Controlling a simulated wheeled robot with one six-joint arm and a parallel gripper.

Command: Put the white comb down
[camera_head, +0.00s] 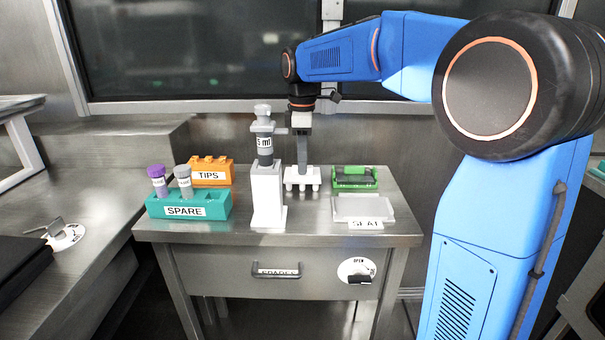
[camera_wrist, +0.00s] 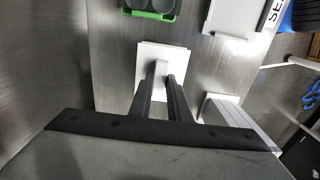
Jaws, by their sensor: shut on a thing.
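The white comb (camera_head: 302,180) is at the middle of the small metal table, behind the white stand, with short prongs pointing down. My gripper (camera_head: 302,164) comes down on it from above and is shut on its upright part. In the wrist view the comb shows as a white plate (camera_wrist: 146,58) under the tips of my two dark fingers (camera_wrist: 167,72). The comb is at or just above the tabletop; whether it touches is hard to tell.
A white stand (camera_head: 267,195) holding a 5 ml pipette (camera_head: 264,125) is close at front left. A teal SPARE rack (camera_head: 160,207) and orange TIPS box (camera_head: 212,172) stand left. A green holder (camera_head: 355,178) and pale SEAL plate (camera_head: 362,208) lie right. The table front (camera_head: 310,230) is clear.

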